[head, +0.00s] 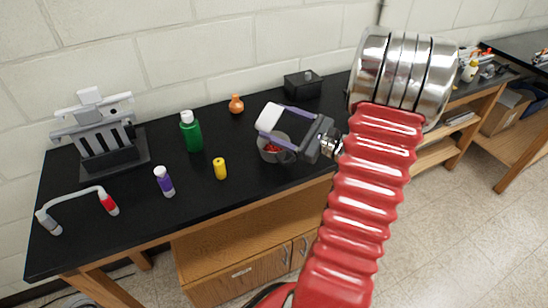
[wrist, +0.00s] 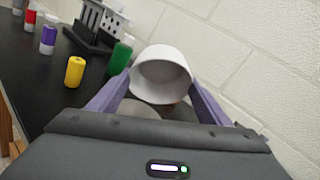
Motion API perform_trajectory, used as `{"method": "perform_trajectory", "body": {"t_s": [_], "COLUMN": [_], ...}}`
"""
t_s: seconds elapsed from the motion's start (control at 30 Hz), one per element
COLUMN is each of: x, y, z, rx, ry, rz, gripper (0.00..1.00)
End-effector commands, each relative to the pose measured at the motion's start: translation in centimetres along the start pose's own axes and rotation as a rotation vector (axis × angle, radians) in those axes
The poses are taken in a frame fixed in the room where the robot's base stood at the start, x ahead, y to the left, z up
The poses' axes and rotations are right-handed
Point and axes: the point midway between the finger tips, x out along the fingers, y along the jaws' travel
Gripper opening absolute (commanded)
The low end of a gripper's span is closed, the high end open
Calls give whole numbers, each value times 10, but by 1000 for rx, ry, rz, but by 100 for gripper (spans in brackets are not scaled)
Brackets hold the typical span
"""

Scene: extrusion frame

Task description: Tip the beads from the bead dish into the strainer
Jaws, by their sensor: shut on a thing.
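My gripper (head: 281,124) is shut on the white bead dish (head: 270,117), with purple fingers on either side of it. The dish is held above the table and strongly tilted. In the wrist view the dish (wrist: 162,75) shows a shaded round hollow towards the camera, and I see no beads in it. The grey strainer (head: 286,157) stands on the black table just below the dish. Red beads (head: 272,148) show inside the strainer. My gripper partly hides the strainer's right side. In the wrist view the strainer is mostly hidden behind the dish and gripper.
On the black table (head: 120,206) stand a green bottle (head: 192,135), a yellow bottle (head: 220,169), a purple bottle (head: 164,182), an orange flask (head: 236,104), a black box (head: 303,85) and a rack (head: 100,135). A curved tube (head: 75,196) lies at left. A wall runs behind.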

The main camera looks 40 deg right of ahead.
Motion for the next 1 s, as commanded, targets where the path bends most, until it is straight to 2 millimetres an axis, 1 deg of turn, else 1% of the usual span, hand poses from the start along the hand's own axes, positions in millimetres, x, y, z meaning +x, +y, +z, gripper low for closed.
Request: {"method": "perform_trajectory", "body": {"t_s": [1.0], "x": [-6], "y": [0], "z": [-5], "rx": [22], "ry": [-127], "rz": [-49], "gripper": [48]}}
